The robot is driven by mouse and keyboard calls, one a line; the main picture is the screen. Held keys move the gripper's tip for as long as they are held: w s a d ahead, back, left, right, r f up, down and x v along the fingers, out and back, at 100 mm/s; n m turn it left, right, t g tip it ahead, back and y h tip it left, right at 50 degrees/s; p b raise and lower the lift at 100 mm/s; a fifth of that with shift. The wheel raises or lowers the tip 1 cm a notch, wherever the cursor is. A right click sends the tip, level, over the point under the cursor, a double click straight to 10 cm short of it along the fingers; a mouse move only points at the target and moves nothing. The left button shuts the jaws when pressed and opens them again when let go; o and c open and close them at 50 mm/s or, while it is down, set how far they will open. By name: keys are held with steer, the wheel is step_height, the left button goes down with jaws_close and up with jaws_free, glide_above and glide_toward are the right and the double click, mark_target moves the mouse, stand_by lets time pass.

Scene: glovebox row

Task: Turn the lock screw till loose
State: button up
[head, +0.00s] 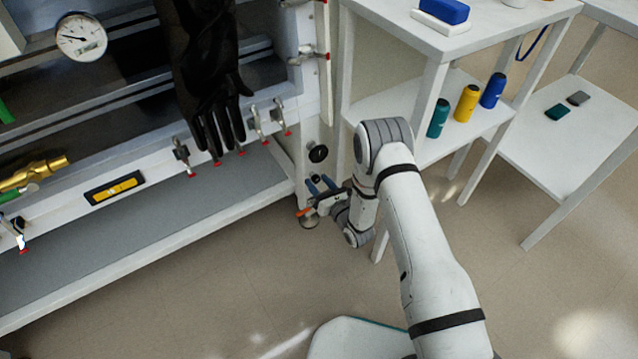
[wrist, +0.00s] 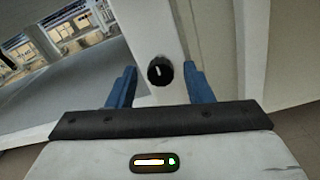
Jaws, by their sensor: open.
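A round black knob (wrist: 160,70) with a white mark sits on a white post in the wrist view. It shows between the two blue fingertips of my gripper (wrist: 160,67). My gripper is open, with a gap on each side of the knob. In the head view my gripper (head: 318,181) is at the right end of the glovebox, low on the white end post. A larger black knob (head: 318,153) sits just above it there. An orange-red lever (head: 304,212) shows just below the fingers. I cannot tell for sure which fitting is the lock screw.
The glovebox ledge (head: 150,235) runs left, with a yellow level (head: 114,188) and several clamps above it. A black glove (head: 210,85) hangs in front. A white shelf (head: 390,105) with several bottles stands close right of my arm. Floor in front is clear.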

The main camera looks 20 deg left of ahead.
steer(key=p+v, duration=0.2)
steer(key=v, duration=0.5)
steer(key=shift+s, duration=0.25)
steer(key=shift+d, duration=0.1)
stand_by(0.4)
